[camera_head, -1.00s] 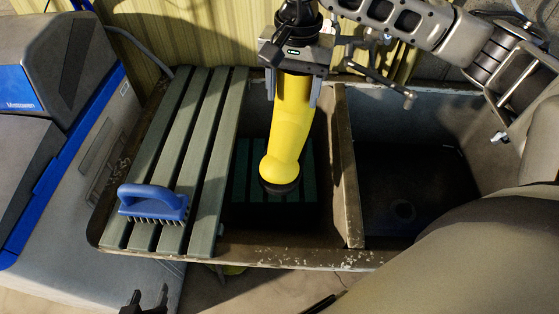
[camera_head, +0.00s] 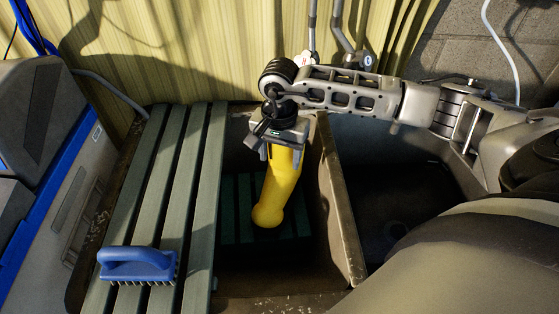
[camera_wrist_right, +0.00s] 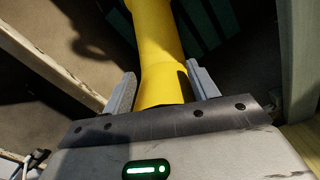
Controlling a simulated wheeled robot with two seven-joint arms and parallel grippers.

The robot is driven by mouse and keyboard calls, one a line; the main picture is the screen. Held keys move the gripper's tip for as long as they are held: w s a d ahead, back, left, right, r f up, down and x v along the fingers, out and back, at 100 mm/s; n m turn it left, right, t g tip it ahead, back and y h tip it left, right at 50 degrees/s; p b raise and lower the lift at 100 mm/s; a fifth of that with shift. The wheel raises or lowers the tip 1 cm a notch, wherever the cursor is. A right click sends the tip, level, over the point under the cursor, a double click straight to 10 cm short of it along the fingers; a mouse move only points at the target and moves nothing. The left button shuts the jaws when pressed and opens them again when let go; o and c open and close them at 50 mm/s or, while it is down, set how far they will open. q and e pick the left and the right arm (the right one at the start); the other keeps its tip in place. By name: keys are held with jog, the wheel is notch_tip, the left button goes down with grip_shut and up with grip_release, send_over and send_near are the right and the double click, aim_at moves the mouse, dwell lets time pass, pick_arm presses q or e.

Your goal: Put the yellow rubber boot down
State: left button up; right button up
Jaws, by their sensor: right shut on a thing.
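The yellow rubber boot (camera_head: 279,192) is inside the left basin of the sink, nearly upright with its foot end down. The foot appears over the dark green slatted board (camera_head: 236,195) at the basin's bottom; I cannot tell whether it touches. My right gripper (camera_head: 283,150) is shut on the boot's upper shaft from above. In the right wrist view, the yellow shaft (camera_wrist_right: 160,65) lies between the two grey fingers (camera_wrist_right: 160,88). My left gripper is out of view.
A green slatted rack (camera_head: 168,180) covers the sink's left part, with a blue brush (camera_head: 137,264) on it. A rusty divider (camera_head: 338,205) separates the boot's basin from an empty right basin (camera_head: 385,180). A ribbed yellowish wall (camera_head: 190,50) stands behind.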

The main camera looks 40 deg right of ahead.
aim_at(280, 174)
notch_tip(280, 174, down, 2)
jog(key=shift+f, duration=0.5)
jog(key=o, duration=1.6)
jog(key=shift+o, duration=0.2)
jog(key=shift+r, duration=0.35)
notch_tip(280, 174, up, 10)
jog(key=shift+r+b, duration=0.2)
jog(key=shift+b, duration=0.55)
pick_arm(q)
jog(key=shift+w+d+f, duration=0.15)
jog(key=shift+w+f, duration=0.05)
pick_arm(e)
jog(key=shift+r, duration=0.65)
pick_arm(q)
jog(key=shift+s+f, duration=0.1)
